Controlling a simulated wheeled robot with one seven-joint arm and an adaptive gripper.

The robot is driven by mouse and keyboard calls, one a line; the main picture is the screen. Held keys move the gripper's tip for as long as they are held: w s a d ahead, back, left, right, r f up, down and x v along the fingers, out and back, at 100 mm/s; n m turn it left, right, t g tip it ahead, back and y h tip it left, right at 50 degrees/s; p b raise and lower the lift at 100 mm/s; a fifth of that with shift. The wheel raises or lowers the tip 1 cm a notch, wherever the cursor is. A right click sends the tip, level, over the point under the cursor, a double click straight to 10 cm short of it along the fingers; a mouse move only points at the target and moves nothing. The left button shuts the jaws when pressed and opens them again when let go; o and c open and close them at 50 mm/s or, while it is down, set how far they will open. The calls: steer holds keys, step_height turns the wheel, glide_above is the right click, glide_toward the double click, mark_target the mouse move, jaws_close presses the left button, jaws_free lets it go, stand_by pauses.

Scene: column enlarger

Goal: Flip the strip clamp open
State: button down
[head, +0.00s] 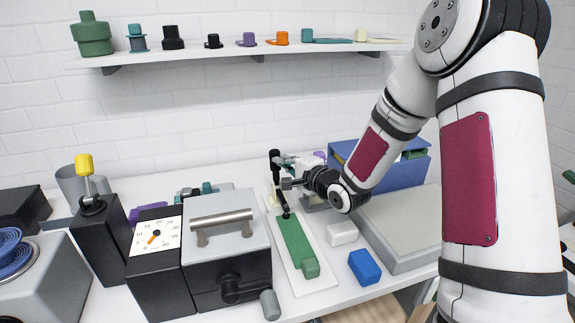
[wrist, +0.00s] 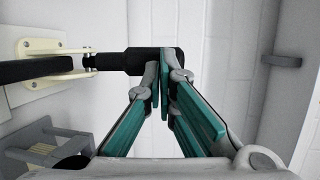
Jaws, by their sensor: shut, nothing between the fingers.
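The strip clamp stands at the far end of a white board (head: 303,277). Its black arm (head: 282,200) reaches down onto a green strip (head: 296,240), and its black handle (head: 275,158) stands upright. In the wrist view the black handle (wrist: 118,62) runs sideways from a cream bracket (wrist: 40,47), with a black bar (wrist: 32,70) at the left. My gripper (head: 289,183) is beside the handle, to its right. In the wrist view my gripper's teal-padded fingers (wrist: 165,75) are shut and empty, with their tips at the handle's free end. Whether they touch it is unclear.
A white block (head: 342,234) and a blue block (head: 364,267) lie right of the board. A grey slab (head: 405,225) and a blue box (head: 410,168) stand farther right. A dark box with a bar handle (head: 222,219) is close on the left. A shelf (head: 235,51) hangs above.

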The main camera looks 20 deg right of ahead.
steer(key=shift+r, duration=0.1)
stand_by(0.3)
steer(key=shift+w+r+g+p, duration=0.15)
steer(key=shift+g+p, duration=0.15)
steer(key=shift+p, duration=0.2)
steer(key=shift+w, duration=0.1)
